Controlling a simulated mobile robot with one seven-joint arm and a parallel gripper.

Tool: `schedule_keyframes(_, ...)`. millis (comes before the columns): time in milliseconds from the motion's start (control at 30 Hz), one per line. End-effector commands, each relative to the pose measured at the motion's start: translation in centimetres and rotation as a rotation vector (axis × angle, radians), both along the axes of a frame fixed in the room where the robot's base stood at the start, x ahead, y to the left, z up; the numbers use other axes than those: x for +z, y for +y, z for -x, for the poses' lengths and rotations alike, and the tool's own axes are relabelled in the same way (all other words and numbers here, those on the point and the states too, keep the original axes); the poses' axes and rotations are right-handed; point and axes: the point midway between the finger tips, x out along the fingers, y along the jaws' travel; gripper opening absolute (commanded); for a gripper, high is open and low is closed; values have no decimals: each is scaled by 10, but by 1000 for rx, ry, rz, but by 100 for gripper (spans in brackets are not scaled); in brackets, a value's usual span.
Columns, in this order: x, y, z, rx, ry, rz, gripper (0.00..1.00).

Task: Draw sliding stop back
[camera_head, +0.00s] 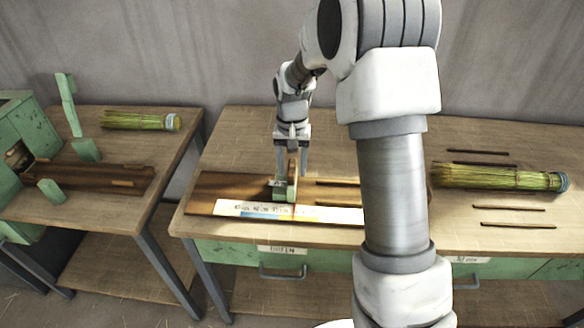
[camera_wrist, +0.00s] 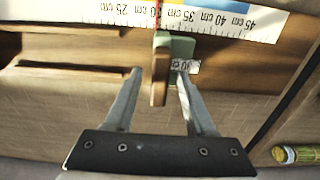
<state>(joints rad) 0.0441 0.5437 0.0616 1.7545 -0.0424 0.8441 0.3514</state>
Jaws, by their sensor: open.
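The sliding stop (camera_head: 283,190) is a small green block with an upright wooden plate, standing on the dark wooden board (camera_head: 232,188) behind the ruler (camera_head: 290,211). In the wrist view the green block (camera_wrist: 177,45) sits by the ruler's edge (camera_wrist: 215,14), near the 30–35 cm marks, with a small white label. My gripper (camera_head: 291,160) points down over the stop and is open. In the wrist view its fingers (camera_wrist: 158,78) lie on either side of the wooden plate (camera_wrist: 160,75), with gaps visible. Whether either finger touches the stop is hard to tell.
Thin wooden strips (camera_head: 338,184) lie on the board right of the stop. A straw bundle (camera_head: 490,177) and several dark rods lie at the right of the bench (camera_head: 240,140). My arm hides the bench's middle. A left table (camera_head: 110,200) holds a green machine and another bundle (camera_head: 140,120).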

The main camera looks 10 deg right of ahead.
Motion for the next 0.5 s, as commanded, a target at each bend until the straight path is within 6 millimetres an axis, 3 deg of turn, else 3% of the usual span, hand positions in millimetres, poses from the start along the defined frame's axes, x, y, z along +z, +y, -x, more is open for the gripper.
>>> schedule_keyframes(267,-1,0,0,0,0,0,55)
schedule_keyframes(500,-1,0,0,0,0,0,12)
